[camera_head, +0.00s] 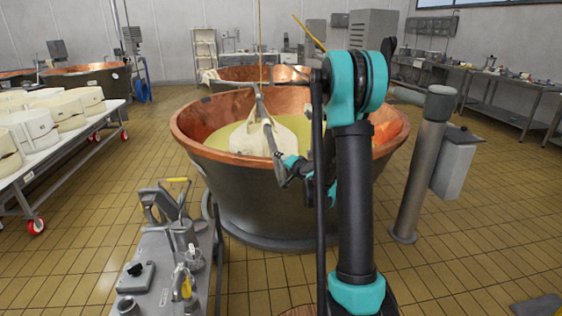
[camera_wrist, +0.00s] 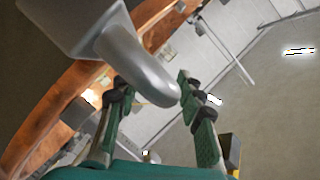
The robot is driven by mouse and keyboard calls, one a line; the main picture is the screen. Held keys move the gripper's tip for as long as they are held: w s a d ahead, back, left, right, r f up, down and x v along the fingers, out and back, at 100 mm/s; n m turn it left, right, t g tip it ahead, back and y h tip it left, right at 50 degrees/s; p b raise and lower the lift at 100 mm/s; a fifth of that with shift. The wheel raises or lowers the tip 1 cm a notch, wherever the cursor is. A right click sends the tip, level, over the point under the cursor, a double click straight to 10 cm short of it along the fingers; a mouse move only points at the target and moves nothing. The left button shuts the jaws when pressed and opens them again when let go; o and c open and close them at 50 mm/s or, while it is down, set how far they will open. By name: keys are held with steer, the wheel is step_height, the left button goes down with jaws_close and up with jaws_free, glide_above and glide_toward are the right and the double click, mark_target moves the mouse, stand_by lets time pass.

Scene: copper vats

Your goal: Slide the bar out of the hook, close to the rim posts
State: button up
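In the head view, a grey metal bar (camera_head: 266,118) slants down from the end of a thin yellow line over the copper vat (camera_head: 188,128). A pale cloth bundle (camera_head: 295,135) sits in the yellowish liquid behind it. My gripper (camera_head: 281,165) is near the bar's lower end, at the front rim. In the wrist view, a grey metal piece with a rounded end (camera_wrist: 142,70) reaches between the two green-and-black fingers of my gripper (camera_wrist: 153,85). The fingers stand apart, with a gap on the left; I cannot tell whether the right one touches it. The hook and rim posts are not clearly distinguishable.
A grey cart (camera_head: 150,245) with metal fittings stands at the front left. A table of cheese wheels (camera_head: 75,140) is at the left. A thick grey post (camera_head: 420,165) with a box stands right of the vat. Open tiled floor lies farther right.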

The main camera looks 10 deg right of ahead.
steer(key=shift+c, duration=0.6)
jaws_close()
